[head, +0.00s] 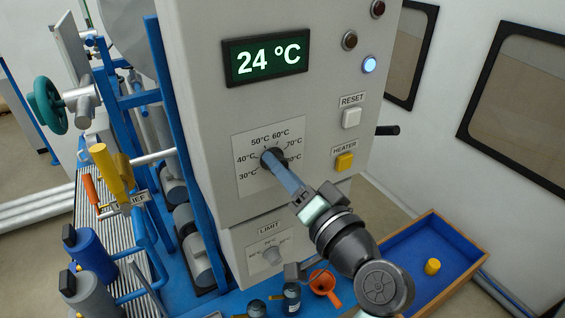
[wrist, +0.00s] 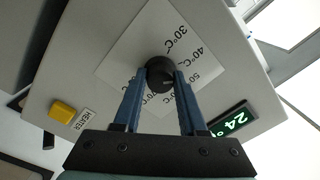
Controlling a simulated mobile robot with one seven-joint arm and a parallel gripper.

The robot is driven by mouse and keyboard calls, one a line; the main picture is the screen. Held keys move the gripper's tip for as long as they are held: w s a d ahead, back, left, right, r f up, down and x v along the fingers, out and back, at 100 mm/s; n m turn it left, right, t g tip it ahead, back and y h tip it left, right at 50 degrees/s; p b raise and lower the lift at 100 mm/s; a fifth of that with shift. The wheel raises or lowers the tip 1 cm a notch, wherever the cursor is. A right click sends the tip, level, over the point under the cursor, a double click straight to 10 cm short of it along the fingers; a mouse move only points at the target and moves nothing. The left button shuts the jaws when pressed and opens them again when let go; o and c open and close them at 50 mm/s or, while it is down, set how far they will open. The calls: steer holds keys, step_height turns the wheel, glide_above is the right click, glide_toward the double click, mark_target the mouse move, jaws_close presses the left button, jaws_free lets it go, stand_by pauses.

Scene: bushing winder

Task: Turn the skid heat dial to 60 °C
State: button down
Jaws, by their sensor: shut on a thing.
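The skid heat dial is a round black knob (wrist: 159,70) on a white scale plate (head: 248,182) on the grey cabinet front. The scale reads 30 °C at lower left, up through 40 and 50 to 60 and 70 °C on the right; the last mark is partly hidden. My gripper (head: 268,157) is shut on the dial, with a blue finger on each side of it in the wrist view (wrist: 160,78). A faint light line on the knob seems to point toward the 50 °C side, but I cannot tell the exact setting. The green display (head: 266,60) reads 24 °C.
A yellow HEATER button (head: 344,162) and a white RESET button (head: 352,118) sit right of the dial. A smaller LIMIT dial (head: 271,254) is below. A blue tray with a wooden rim (head: 461,234) stands at lower right. Pipes and a green handwheel (head: 47,103) are at left.

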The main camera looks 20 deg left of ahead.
steer(key=shift+m+p, duration=4.95)
steer(key=shift+m, duration=2.35)
steer(key=shift+c, duration=2.3)
jaws_free()
steer(key=shift+s, duration=0.1)
